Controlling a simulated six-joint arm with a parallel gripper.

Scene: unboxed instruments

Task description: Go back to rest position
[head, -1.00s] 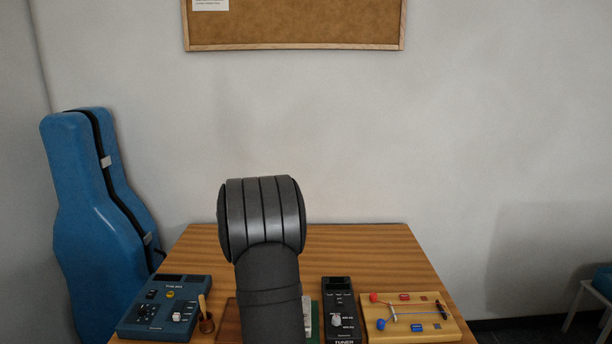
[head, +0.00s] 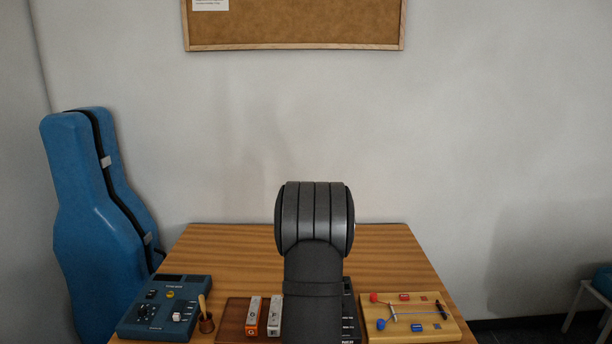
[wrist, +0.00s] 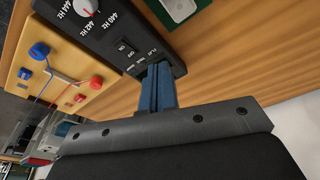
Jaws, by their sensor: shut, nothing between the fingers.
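My gripper (wrist: 158,88) shows in the wrist view as two blue fingers pressed together, with nothing between them. The fingertips are over or beside the end of the black tuner (wrist: 112,38), near its ON/OFF switch; I cannot tell whether they touch it. In the head view my arm hides the gripper and most of the tuner (head: 350,318).
A wooden board (head: 430,330) with red and blue parts is right of the tuner. The table's back half (head: 220,250) is clear.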

